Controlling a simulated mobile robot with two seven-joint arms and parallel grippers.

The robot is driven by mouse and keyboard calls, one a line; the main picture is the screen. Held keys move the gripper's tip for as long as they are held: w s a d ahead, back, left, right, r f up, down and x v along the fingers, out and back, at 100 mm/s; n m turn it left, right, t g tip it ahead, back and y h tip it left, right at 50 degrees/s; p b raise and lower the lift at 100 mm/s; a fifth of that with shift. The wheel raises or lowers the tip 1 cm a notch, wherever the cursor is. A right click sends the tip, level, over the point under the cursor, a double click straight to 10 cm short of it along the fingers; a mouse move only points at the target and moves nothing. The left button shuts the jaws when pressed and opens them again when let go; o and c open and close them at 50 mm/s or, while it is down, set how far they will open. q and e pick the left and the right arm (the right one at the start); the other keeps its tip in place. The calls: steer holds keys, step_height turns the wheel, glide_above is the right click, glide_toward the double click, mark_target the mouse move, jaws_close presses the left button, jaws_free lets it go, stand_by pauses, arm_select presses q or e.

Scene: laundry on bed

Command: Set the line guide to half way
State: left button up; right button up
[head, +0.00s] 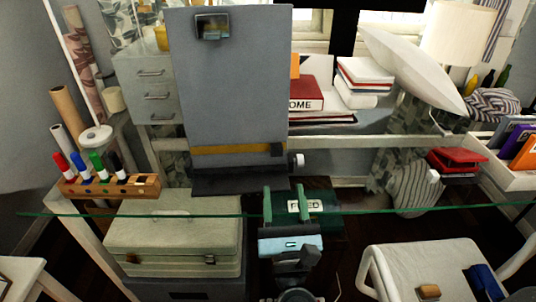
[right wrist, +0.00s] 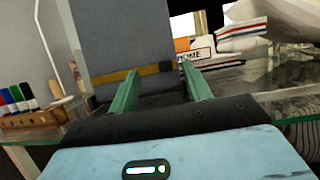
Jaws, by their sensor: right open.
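A tall grey copy board (head: 230,85) stands upright on the glass desk, with a dark clip (head: 212,26) at its top. A yellow-brown line guide (head: 230,150) runs level across the board near its bottom, with a dark block (head: 278,149) at its right end. The line guide also shows in the right wrist view (right wrist: 115,77). My right gripper (head: 290,190) is open and empty, with green fingers pointing toward the board from in front, below and right of the guide. In the wrist view its fingertips (right wrist: 163,78) are apart from the guide. My left gripper is not in view.
A wooden marker holder (head: 110,187) stands left on the glass desk (head: 400,210). Books (head: 305,95) are stacked behind and right of the board. A white knob (head: 299,160) sits by the board's lower right. A box (head: 175,235) shows through the glass.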

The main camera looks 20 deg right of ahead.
mark_target(277, 152)
steer(key=w+d, duration=0.1)
steer(key=w, duration=0.3)
steer(key=w+d, duration=0.1)
steer(key=w, duration=0.6)
steer(key=shift+w+d+r+p, duration=0.1)
steer(key=shift+w+d+p, duration=0.25)
steer(key=shift+w+d, duration=0.05)
steer(key=shift+w+d+r, duration=0.1)
steer(key=shift+w+r, duration=0.1)
steer(key=shift+w, duration=0.25)
jaws_close()
